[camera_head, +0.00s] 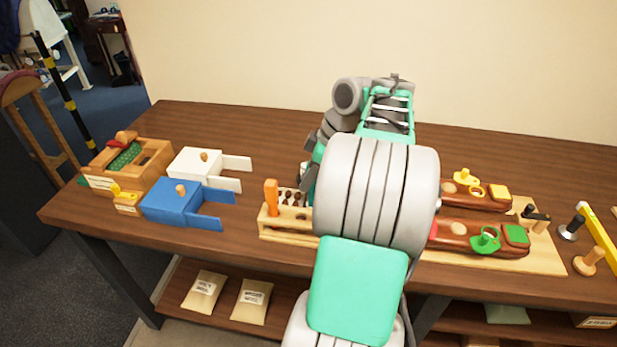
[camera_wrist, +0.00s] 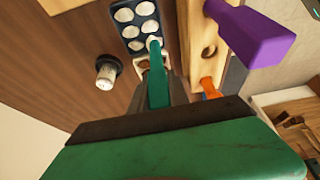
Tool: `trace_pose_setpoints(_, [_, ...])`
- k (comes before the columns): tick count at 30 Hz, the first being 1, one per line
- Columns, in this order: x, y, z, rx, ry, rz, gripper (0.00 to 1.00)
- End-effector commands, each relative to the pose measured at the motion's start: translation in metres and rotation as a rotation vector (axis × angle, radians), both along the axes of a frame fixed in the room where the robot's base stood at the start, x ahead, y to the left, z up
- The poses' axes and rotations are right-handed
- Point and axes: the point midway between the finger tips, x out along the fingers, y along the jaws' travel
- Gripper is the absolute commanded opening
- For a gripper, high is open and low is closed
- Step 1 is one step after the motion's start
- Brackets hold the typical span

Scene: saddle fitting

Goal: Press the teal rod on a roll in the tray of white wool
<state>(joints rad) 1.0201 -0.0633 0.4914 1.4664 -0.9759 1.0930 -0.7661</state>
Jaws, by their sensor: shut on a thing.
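The teal rod (camera_wrist: 157,84) is held in my gripper (camera_wrist: 168,98) in the wrist view. Its pale tip points up the picture and overlaps the lower right part of a dark tray. The tray (camera_wrist: 131,31) is dark blue and holds several round white wool rolls (camera_wrist: 124,15) in rows. I cannot tell whether the tip touches a roll or is above it. My gripper is shut on the rod. In the head view my arm hides the gripper, rod and tray.
A wooden rack (camera_wrist: 193,45) with a purple-handled tool (camera_wrist: 257,36) and an orange handle (camera_wrist: 209,88) stands right of the tray. A dark cylinder with a pale top (camera_wrist: 107,72) stands left. Blue (camera_head: 172,201) and white (camera_head: 196,165) boxes stand left on the table.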

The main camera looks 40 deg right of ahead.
Motion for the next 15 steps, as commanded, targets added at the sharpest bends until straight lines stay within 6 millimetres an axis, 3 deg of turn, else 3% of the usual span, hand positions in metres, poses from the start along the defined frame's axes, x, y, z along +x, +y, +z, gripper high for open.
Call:
trace_pose_setpoints(6, [-0.001,0.001,0.0,0.006,0.004,-0.001,0.0])
trace_pose_setpoints(15, [-0.001,0.0,0.027,0.003,0.002,-0.001,0.0])
